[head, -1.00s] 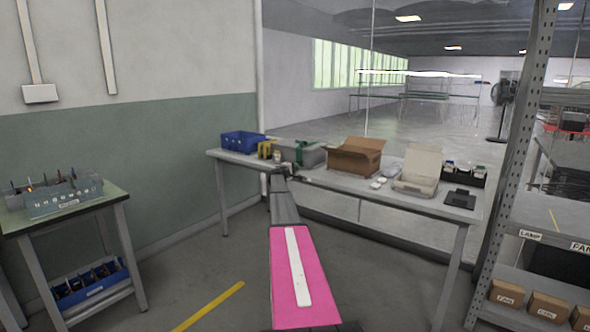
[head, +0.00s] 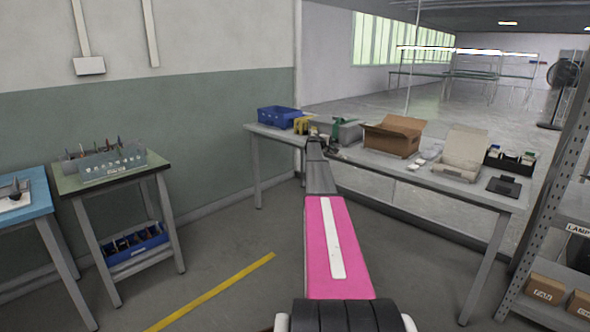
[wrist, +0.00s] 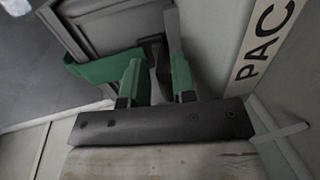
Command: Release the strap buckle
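A grey case (head: 350,132) with a green strap (head: 337,128) stands on the long grey table, between a yellow item and an open carton. In the wrist view the green strap (wrist: 88,70) runs across the grey case (wrist: 105,22). A dark piece (wrist: 152,42), perhaps the buckle, lies just past my fingertips; its form is unclear. My gripper (wrist: 155,75) has two green-faced fingers spread apart, with no object clearly between them. Contact with the strap or case cannot be told. In the head view my gripper (head: 318,137) is small, in front of the case's left part.
On the long table (head: 430,176) are a blue bin (head: 277,117), a yellow item (head: 301,125), a brown carton (head: 393,136), a beige box (head: 461,153) and a dark flat pad (head: 503,187). A green-topped bench (head: 110,172) stands left. A shelf rack (head: 548,200) stands right.

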